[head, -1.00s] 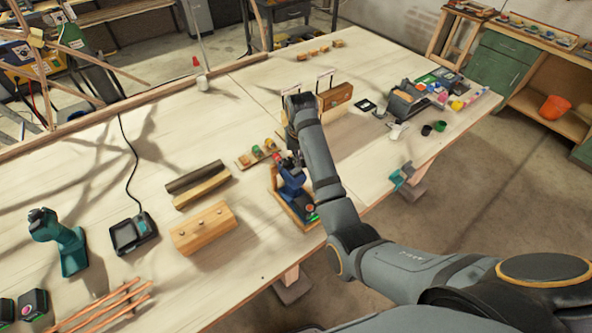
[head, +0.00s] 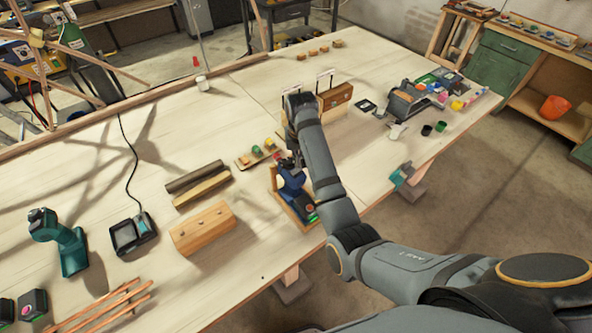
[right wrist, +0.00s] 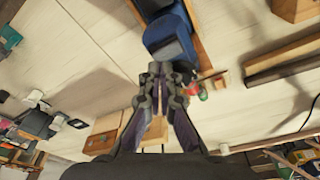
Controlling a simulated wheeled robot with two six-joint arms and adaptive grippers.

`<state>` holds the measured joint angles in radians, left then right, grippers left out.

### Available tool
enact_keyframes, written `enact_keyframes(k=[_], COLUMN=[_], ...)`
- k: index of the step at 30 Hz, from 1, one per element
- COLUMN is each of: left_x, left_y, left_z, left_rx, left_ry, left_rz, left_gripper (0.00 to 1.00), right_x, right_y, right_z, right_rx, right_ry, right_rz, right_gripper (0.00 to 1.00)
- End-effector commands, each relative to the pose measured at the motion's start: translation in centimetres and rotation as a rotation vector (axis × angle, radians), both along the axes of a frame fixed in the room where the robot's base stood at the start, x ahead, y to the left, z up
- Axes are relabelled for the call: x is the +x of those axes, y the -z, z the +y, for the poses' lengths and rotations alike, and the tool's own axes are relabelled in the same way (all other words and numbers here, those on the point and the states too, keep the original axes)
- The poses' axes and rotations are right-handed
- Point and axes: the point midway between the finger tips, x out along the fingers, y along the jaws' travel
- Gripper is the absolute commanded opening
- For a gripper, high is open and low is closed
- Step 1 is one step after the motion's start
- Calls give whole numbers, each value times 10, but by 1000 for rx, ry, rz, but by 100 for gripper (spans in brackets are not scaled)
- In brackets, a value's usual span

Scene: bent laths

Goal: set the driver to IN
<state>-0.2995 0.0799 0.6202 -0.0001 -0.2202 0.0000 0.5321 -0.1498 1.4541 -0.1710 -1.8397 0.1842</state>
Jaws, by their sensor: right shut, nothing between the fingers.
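A blue driver (head: 292,178) with a dark body sits in a wooden stand (head: 281,205) near the front edge of the bench. It also shows at the top of the right wrist view (right wrist: 168,30), with a grey end facing my gripper. My right gripper (right wrist: 162,72) is shut and empty, its fingertips close to that grey end. I cannot tell whether they touch it. In the head view my right arm hides part of the driver and most of the gripper. The driver's direction setting is too small to read. My left gripper is not in view.
A drilled wooden block (head: 203,229) and dark and light laths (head: 198,184) lie left of the stand. A small rack with coloured pieces (head: 257,154) is just behind it. The bench front between is clear.

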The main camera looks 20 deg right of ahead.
Motion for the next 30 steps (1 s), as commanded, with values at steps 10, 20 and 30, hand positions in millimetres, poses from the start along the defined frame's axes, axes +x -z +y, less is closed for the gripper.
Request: enact_keyframes(k=[10, 20, 30], left_x=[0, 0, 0], left_y=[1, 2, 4], left_z=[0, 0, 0], left_rx=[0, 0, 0], left_ry=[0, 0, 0], left_rz=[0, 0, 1], left_gripper=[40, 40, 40], right_x=[0, 0, 0], right_y=[6, 11, 16], right_z=[0, 0, 0], right_rx=[0, 0, 0], right_ry=[0, 0, 0], right_rz=[1, 1, 0], right_gripper=[0, 0, 0])
